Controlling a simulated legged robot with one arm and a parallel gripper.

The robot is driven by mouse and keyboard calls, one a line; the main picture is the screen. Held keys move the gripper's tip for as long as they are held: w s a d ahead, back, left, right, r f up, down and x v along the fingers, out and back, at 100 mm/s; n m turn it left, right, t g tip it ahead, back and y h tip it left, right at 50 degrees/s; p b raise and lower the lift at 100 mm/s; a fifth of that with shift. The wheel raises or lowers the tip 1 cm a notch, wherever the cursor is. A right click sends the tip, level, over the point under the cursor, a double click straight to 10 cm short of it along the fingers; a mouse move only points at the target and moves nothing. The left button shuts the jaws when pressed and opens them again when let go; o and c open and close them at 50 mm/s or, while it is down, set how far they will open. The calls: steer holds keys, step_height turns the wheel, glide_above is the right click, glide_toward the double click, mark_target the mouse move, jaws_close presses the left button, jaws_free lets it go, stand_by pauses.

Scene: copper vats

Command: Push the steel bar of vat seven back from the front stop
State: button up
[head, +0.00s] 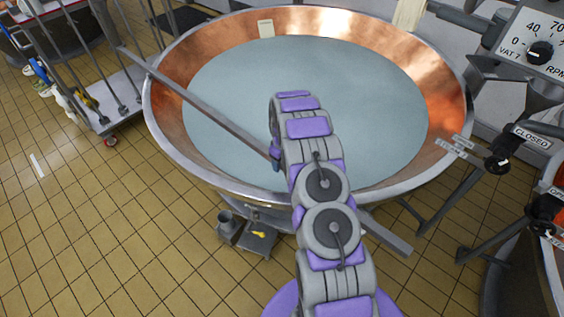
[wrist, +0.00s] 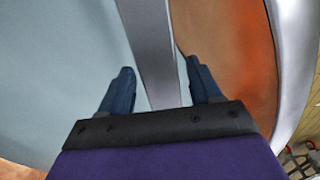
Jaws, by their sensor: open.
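The steel bar (head: 200,105) lies slantwise across the copper vat (head: 165,112), from upper left, past the rim, to lower right, where its end sticks out over the near rim. The vat holds pale grey-blue liquid (head: 330,85). My gripper (head: 275,163) is at the bar, over the near part of the vat, partly hidden behind my arm. In the wrist view the bar (wrist: 150,40) runs between the two blue fingers of my gripper (wrist: 160,75), which are open, one on each side. A gap shows at the left finger; contact at the right one is unclear.
A control panel marked VAT 7 (head: 540,45) stands at upper right, with valve handles (head: 500,162) below it. A metal trolley (head: 112,92) with upright rods stands at left. A small step (head: 258,240) sits under the vat. The tiled floor (head: 100,220) at lower left is clear.

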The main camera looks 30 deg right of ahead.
steer(key=shift+c, duration=0.5)
jaws_close()
steer(key=shift+d+r, duration=0.1)
